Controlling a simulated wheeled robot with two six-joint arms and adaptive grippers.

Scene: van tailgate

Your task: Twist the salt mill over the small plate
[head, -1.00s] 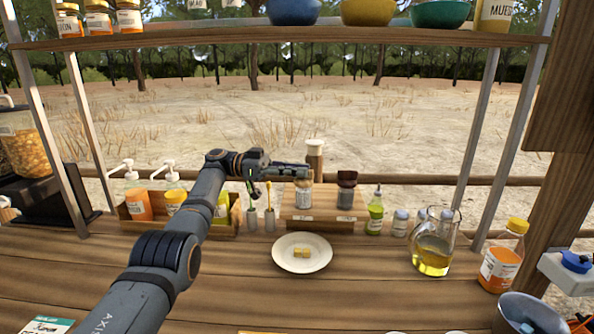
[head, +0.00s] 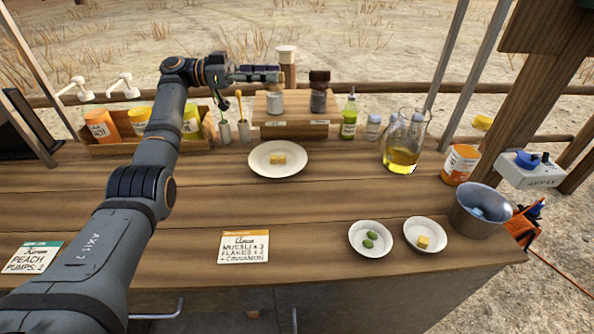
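Two mills stand on a low wooden stand (head: 294,130) at the back of the counter: a pale glass one (head: 276,104) on the left and one with a dark top (head: 318,98) on the right. I cannot read which holds salt. My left gripper (head: 268,75) is level with the top of the pale mill and hides it; I cannot tell if the fingers are closed on it. A white plate (head: 260,164) with yellow cubes lies in front of the stand. Two smaller dishes lie at front right, one with green items (head: 357,247), one with a yellow cube (head: 411,243). My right gripper is out of view.
A green bottle (head: 349,120), a glass jug (head: 407,145), an orange-labelled jar (head: 460,164) and a metal bucket (head: 478,212) line the right. A wooden box (head: 105,147) of bottles stands left.

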